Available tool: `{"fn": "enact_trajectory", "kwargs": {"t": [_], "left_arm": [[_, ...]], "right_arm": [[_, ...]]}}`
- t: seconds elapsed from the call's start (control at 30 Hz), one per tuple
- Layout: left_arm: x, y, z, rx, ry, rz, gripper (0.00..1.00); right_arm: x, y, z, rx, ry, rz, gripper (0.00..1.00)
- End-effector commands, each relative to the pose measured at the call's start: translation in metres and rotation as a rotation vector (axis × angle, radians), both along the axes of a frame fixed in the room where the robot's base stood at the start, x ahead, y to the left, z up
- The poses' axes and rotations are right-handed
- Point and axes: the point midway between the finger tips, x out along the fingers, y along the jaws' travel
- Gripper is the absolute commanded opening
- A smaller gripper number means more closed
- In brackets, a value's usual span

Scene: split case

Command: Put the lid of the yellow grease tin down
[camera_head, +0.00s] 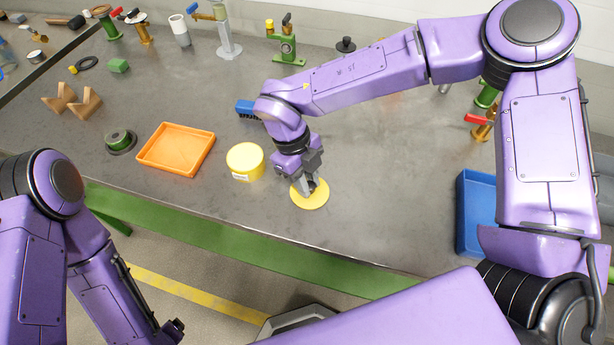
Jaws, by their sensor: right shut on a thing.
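The yellow grease tin (245,164) stands upright on the grey bench, left of my right gripper. I cannot tell whether the lid touches the bench. My left gripper (173,330) is low at the bottom left, off the bench; its fingers are not clear.
An orange tray (176,149) lies left of the tin, and a blue bin (472,216) is at the right. A blue-topped brush (246,108) is behind the tin. A green spool (120,140) and brown blocks (72,102) are further left. The bench right of the lid is clear.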

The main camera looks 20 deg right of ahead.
Motion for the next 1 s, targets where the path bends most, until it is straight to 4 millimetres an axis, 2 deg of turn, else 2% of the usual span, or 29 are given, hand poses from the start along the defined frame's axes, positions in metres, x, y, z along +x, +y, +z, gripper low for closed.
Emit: {"fn": "enact_trajectory", "kwargs": {"t": [0.27,0.3,0.37,0.63,0.73,0.87,1.0], "left_arm": [[0.000,0.000,-0.001,0.001,-0.001,0.000,0.83],[0.000,0.000,-0.001,0.001,-0.001,0.000,0.83],[0.000,0.000,-0.001,0.001,-0.001,0.000,0.83],[0.000,0.000,-0.001,0.000,0.000,0.000,0.83],[0.000,0.000,-0.002,0.001,-0.001,0.000,0.83],[0.000,0.000,-0.007,0.000,0.000,0.000,0.83],[0.000,0.000,-0.011,0.000,0.000,0.000,0.83]], "right_arm": [[0.000,0.000,-0.002,0.001,-0.001,0.000,0.00],[0.000,0.000,-0.002,0.001,-0.002,0.000,0.34],[0.000,0.000,-0.002,0.000,-0.002,0.000,0.50],[0.000,0.000,-0.001,0.000,-0.002,0.000,0.50],[0.002,0.002,0.006,0.001,-0.004,0.001,0.50],[0.010,0.006,0.032,0.002,-0.009,-0.001,0.50],[0.018,0.013,0.068,0.001,-0.006,-0.001,0.50]]}}
